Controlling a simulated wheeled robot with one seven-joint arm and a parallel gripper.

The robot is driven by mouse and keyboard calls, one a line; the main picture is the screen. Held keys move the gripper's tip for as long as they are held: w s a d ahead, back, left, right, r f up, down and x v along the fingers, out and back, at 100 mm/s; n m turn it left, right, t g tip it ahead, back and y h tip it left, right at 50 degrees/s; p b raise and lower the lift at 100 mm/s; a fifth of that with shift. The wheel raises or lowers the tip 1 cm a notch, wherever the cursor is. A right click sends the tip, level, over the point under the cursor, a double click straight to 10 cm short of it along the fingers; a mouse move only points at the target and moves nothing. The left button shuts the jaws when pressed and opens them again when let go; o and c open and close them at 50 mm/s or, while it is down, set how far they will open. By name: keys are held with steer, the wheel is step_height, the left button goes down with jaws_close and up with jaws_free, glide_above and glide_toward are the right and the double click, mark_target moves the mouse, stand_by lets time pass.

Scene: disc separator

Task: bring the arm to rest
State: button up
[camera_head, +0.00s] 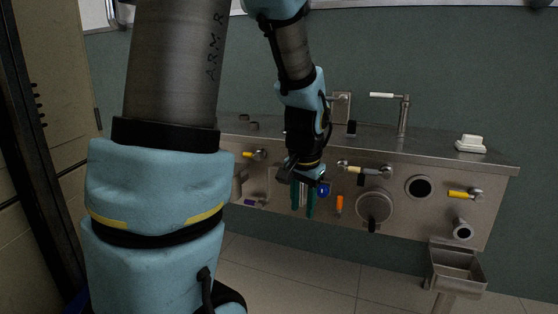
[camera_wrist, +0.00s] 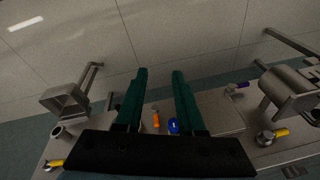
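My gripper (camera_head: 303,208) hangs in front of the steel separator panel (camera_head: 408,228), its two green fingers pointing down. In the wrist view my gripper (camera_wrist: 159,72) has its fingers apart with nothing between the tips; floor shows beyond them. A blue knob (camera_head: 324,190) and an orange handle (camera_head: 339,205) are just right of the fingers in the head view. The blue knob (camera_wrist: 173,126) and orange handle (camera_wrist: 156,120) show between the finger bases in the wrist view. I cannot tell how close the fingers are to the panel face.
The panel carries a round cover (camera_head: 374,206), a yellow handle (camera_head: 462,194) and a purple handle (camera_head: 256,203). A metal trough (camera_head: 457,268) juts out at lower right. A white-levered tap (camera_head: 403,115) and white block (camera_head: 471,142) stand on top. Tiled floor (camera_head: 310,270) below is clear.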

steer(key=s+a+f+n+g, duration=0.1)
steer(key=s+a+n, duration=0.25)
steer(key=a, duration=0.25)
steer(key=s+a+f+n, duration=0.1)
steer(key=s+a+n, duration=0.25)
steer(key=a, duration=0.25)
step_height(320, 180, up, 20)
steer(key=p, duration=2)
steer(key=shift+s+r+m, duration=0.15)
steer(key=shift+m, duration=0.15)
